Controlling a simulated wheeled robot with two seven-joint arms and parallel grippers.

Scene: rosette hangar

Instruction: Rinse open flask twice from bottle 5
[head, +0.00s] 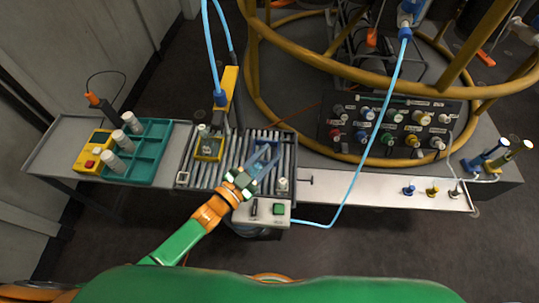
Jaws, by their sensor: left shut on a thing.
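My left gripper (262,160) reaches in over the roller bench (182,160). Its blue-grey fingers are closed around a small pale thing, which seems to be the flask; the fingers hide most of it. A small white-topped piece (282,184) stands on the bench just right of the gripper. A clear vessel sits in a yellow holder (207,147) to the left. A panel of coloured knobs (390,130) stands at the rosette frame; its labels are too small to read, so I cannot tell which is bottle 5. My right gripper is not in view.
A control box (262,213) with a green button is below the gripper. A yellow ring frame (250,60) and a blue hose (372,150) lie around the panel.

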